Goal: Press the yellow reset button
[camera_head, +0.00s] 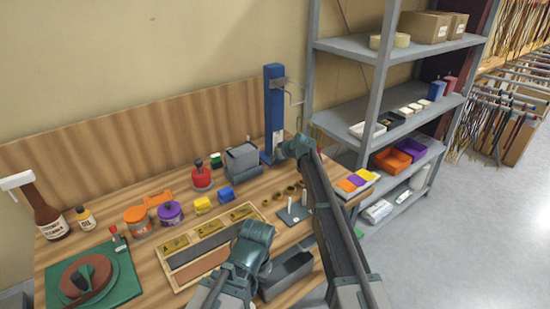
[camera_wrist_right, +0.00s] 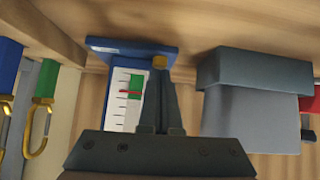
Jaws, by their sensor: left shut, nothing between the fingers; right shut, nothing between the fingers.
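The yellow reset button (camera_wrist_right: 160,62) shows in the right wrist view as a small yellow block beside the gauge panel of the blue stand (camera_head: 273,100). My right gripper (camera_wrist_right: 160,75) is shut and empty, its fingertips right at the button. I cannot tell whether they touch or press it. In the head view my right gripper (camera_head: 280,150) is at the foot of the blue stand and the button is hidden. My left gripper (camera_head: 250,245) is shut and empty over the front of the workbench, its fingertips hard to make out.
A grey box (camera_head: 242,158) stands close to the left of the stand, also in the right wrist view (camera_wrist_right: 250,115). A wooden tray (camera_head: 180,272), jars and a green mat (camera_head: 120,270) fill the bench's left. A grey shelf (camera_head: 400,55) stands at right.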

